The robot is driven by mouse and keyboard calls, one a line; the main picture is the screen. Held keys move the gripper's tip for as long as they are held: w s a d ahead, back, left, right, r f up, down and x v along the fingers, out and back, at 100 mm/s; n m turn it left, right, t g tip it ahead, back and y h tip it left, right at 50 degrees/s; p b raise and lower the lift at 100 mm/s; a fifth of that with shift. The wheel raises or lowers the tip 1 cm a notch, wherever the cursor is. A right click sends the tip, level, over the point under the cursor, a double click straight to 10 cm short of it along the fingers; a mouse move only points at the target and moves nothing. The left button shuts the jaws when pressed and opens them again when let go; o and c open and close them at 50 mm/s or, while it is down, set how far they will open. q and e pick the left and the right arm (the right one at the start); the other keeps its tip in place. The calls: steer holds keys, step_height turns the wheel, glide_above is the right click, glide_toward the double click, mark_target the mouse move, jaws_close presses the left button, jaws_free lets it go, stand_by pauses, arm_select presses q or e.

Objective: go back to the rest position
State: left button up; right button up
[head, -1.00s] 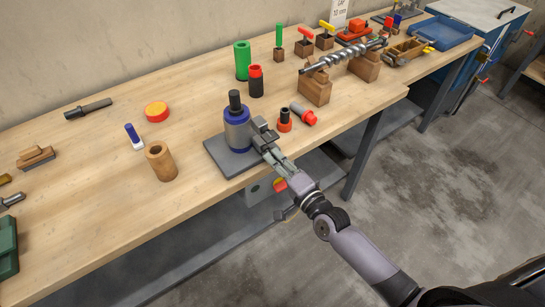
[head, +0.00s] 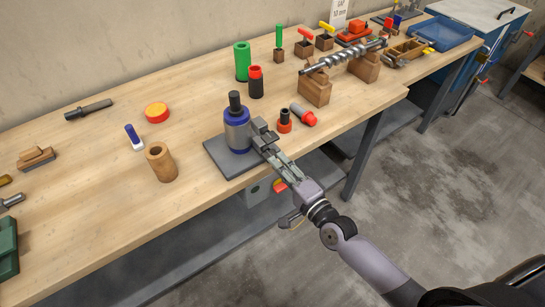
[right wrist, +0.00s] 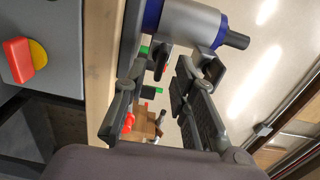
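My right gripper (head: 265,137) is at the front right side of a grey cylinder with blue bands and a black top (head: 237,132). The cylinder stands upright on a dark grey plate (head: 223,158) at the bench's front edge. In the right wrist view the two fingers of the right gripper (right wrist: 162,75) are apart, with nothing held between them. The cylinder (right wrist: 188,22) lies beyond the fingertips there; I cannot tell whether a finger touches it. My left gripper is not in view.
The wooden bench (head: 100,220) holds a brown hollow cylinder (head: 161,163), a green tube (head: 242,62) and a grey-and-red part (head: 303,115) near the gripper. A steel auger (head: 340,57) rests on wooden blocks. The concrete floor (head: 430,190) at right is open.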

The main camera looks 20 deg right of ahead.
steer(key=shift+v, duration=1.1)
steer(key=s+d+f+n+g+h, duration=0.1)
steer(key=s+d+f+n+g, duration=0.2)
steer(key=f, duration=0.8)
steer(key=s+d+f+n+g+h, duration=0.15)
steer(key=s+f, duration=0.35)
steer(key=f, duration=0.5)
steer(key=s+d+f+n+g+h, duration=0.2)
steer(key=s+f+n+g, duration=0.15)
steer(key=f, duration=0.75)
steer(key=s+f+n+g, duration=0.2)
steer(key=s+f, duration=0.3)
steer(key=s, duration=0.5)
steer(key=s+d+f+n+g+h, duration=0.1)
steer(key=s+f+n+g, duration=0.2)
steer(key=s, duration=0.7)
steer(key=s+f+n+g, duration=0.3)
steer(key=s+f, duration=0.5)
steer(key=s, duration=0.2)
steer(key=shift+s+d+h, duration=0.25)
steer(key=shift+d+h, duration=0.05)
steer(key=shift+h, duration=0.05)
